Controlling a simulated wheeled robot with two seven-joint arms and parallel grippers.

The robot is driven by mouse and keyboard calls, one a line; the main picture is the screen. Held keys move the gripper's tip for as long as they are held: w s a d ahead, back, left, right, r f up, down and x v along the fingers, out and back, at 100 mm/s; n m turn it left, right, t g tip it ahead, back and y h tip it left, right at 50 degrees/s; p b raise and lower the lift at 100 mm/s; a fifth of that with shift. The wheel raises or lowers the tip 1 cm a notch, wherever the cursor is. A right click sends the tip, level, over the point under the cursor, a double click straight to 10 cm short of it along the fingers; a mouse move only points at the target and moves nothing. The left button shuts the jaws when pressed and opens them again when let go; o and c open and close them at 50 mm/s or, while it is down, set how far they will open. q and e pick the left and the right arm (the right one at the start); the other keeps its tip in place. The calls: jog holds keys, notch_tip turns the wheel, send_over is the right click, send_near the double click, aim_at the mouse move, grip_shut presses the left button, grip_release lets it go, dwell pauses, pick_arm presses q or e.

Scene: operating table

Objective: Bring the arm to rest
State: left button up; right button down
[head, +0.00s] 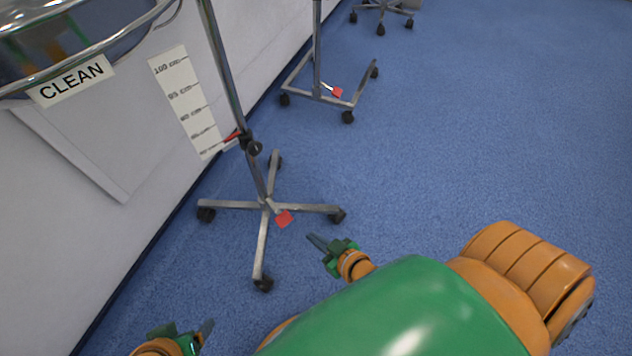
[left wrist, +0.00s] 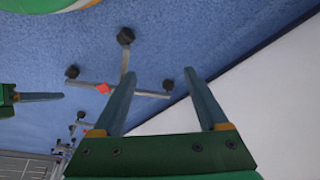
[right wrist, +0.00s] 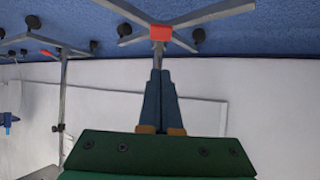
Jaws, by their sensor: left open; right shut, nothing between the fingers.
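My left gripper (head: 207,330) is at the bottom left of the head view, low near the white wall. In the left wrist view its two fingers (left wrist: 160,95) stand wide apart with nothing between them. My right gripper (head: 318,241) is near the middle of the head view, just right of a wheeled stand's base. In the right wrist view its fingers (right wrist: 159,85) are together and hold nothing. Neither gripper is seen touching anything.
A wheeled pole stand (head: 263,240) with a red tag (head: 284,218) is close to both grippers. A second stand (head: 318,98) is behind. The white wall (head: 60,220) runs along the left. Blue floor (head: 500,130) is open at right.

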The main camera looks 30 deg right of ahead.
dwell(0.4)
pick_arm(q)
notch_tip(320, 180, down, 6)
jog(key=s+g+p, duration=0.1)
jog(key=p, duration=0.4)
jog(key=s+a+r+g+p, duration=0.1)
jog(key=s+r+p, duration=0.6)
jog(key=p, duration=1.1)
jog(key=s+a+r+g+p, duration=0.1)
jog(key=s+a+r+p, duration=0.1)
jog(key=s+r+p, duration=0.5)
notch_tip(320, 180, up, 6)
jog(key=p, duration=1.1)
jog(key=shift+s+y+p, duration=0.3)
jog(key=shift+p, duration=0.05)
pick_arm(e)
jog(key=s+d+r+g+h, duration=0.1)
jog(key=s+r+g, duration=0.4)
jog(key=s+r, duration=0.6)
jog(key=s+d+r+g+h, duration=0.1)
jog(key=s+r+g, duration=0.4)
jog(key=s+r, duration=0.7)
jog(key=shift+d+r+h, duration=0.3)
jog(key=shift+d, duration=0.6)
pick_arm(q)
jog(key=shift+r, duration=0.1)
pick_arm(e)
jog(key=shift+s, duration=0.1)
